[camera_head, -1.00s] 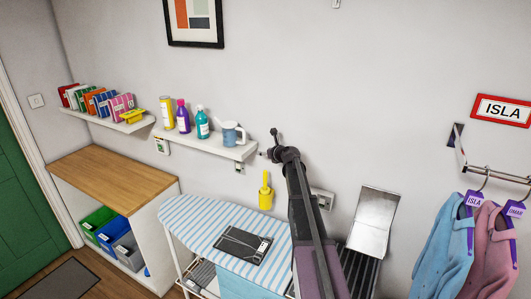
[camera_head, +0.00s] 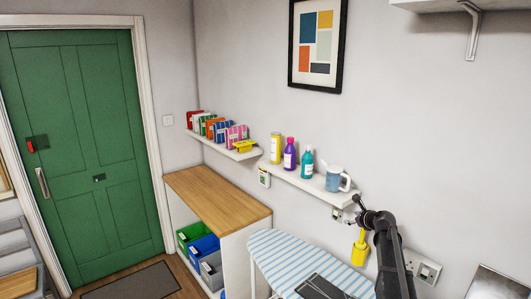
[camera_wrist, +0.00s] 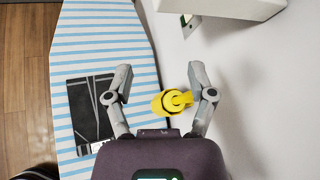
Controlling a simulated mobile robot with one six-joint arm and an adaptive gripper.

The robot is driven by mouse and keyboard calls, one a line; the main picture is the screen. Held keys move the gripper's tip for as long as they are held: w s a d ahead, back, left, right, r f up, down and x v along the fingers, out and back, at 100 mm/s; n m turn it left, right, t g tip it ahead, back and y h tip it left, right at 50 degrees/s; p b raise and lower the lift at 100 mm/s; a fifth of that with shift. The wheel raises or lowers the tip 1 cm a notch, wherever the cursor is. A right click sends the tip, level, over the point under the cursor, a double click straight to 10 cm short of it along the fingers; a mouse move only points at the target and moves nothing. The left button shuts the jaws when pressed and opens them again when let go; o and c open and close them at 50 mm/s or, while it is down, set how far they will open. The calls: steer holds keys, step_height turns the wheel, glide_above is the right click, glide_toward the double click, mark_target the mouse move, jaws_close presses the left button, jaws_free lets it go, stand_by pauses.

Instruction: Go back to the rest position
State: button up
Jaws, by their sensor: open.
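My gripper (camera_wrist: 158,88) is open in the wrist view, its two fingers spread apart. A yellow object (camera_wrist: 172,102) shows between and below the fingers, with no finger visibly touching it. In the head view the yellow object (camera_head: 360,248) hangs on the wall under the shelf, beside my arm. My gripper's end (camera_head: 352,207) is near the wall at the shelf's right end; its fingers are too small to read there. The ironing board (camera_head: 285,262) with blue and white stripes lies below, and a dark flat item (camera_head: 325,288) rests on it.
The wall shelf (camera_head: 300,184) holds bottles and a blue jug (camera_head: 336,179). Another shelf (camera_head: 228,146) holds several coloured packs. A wooden-topped cabinet (camera_head: 220,198) with bins stands left, near a green door (camera_head: 85,150). A socket (camera_head: 425,270) is right of my arm.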

steer(key=s+a+f+n+g+b, duration=0.25)
steer(key=s+a+f+n, duration=0.25)
steer(key=s+a+n, duration=0.3)
steer(key=s+a+f+n+g+b, duration=0.1)
steer(key=s+a+f+n+g, duration=0.35)
steer(key=s+a+n, duration=0.35)
steer(key=s+a+f+n+g+h+b, duration=0.1)
steer(key=s+f+n, duration=0.1)
steer(key=s+n, duration=0.2)
steer(key=s+f+n+g+h+b, duration=0.1)
steer(key=s+n, duration=0.3)
steer(key=s, duration=0.6)
steer(key=s+a+f+n+g+h+b, duration=0.1)
steer(key=s+f+n+g, duration=0.1)
steer(key=s+f+n, duration=0.2)
steer(key=s, duration=0.3)
steer(key=shift+s+a+g+h, duration=0.2)
steer(key=shift+a+g+h, duration=0.1)
steer(key=shift+a, duration=0.05)
